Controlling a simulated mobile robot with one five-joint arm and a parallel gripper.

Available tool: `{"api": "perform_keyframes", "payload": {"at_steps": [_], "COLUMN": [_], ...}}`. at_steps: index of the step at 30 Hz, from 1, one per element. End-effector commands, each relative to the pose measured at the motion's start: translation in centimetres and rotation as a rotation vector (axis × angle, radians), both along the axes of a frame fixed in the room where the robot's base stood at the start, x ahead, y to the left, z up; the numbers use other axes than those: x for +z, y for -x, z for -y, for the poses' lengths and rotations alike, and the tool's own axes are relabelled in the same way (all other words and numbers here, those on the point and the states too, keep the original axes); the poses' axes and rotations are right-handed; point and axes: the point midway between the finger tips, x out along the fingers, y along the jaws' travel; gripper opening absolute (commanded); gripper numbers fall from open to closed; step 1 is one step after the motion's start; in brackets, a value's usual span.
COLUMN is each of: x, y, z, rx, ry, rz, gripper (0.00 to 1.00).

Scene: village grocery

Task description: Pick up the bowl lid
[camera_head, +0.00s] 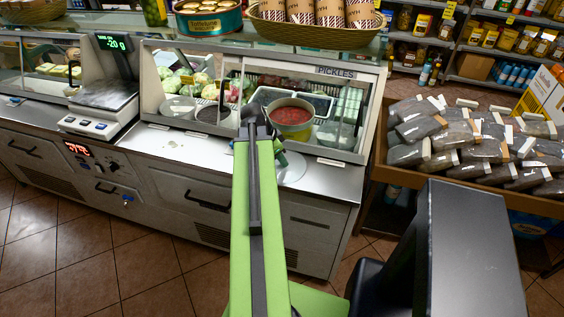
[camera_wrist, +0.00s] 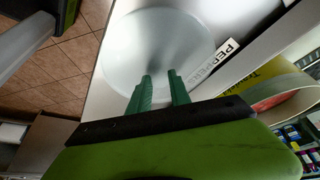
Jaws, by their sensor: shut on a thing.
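The bowl lid (camera_wrist: 150,38) is a pale, translucent round disc. In the wrist view it lies in front of my green fingers, over the counter top. In the head view part of it (camera_head: 293,169) shows on the steel counter edge below the display case, partly hidden by my arm. My gripper (camera_wrist: 162,80) has its two fingertips at the lid's near middle, closed on it with a narrow gap between them; what part they grip is hard to see. In the head view the gripper (camera_head: 279,154) is mostly hidden behind my arm.
A bowl with red contents (camera_head: 291,116) stands in the display case just behind the gripper; its rim also shows in the wrist view (camera_wrist: 275,99). A scale (camera_head: 101,105) stands at the left. Wrapped loaves (camera_head: 450,140) fill a crate at the right. The steel counter between is mostly clear.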

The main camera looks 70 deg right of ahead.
Motion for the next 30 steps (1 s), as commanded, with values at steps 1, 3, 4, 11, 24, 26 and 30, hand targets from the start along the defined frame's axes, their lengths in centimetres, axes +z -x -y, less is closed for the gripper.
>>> {"api": "perform_keyframes", "payload": {"at_steps": [1,3,4,11,24,26,30], "x": [0.2,0.6,0.9,5.0,10.1,10.0,10.0], "y": [0.0,0.0,0.0,0.0,0.0,0.0,0.1], "z": [0.0,0.0,0.0,0.0,0.0,0.0,0.1], "rx": [0.000,0.000,0.000,0.000,0.000,0.000,-0.003], "ry": [0.000,0.000,0.000,0.000,0.000,0.000,0.000], "rz": [0.000,0.000,0.000,0.000,0.000,0.000,0.000], "gripper": [0.00,0.00,0.00,0.00,0.00,0.00,0.00]}}
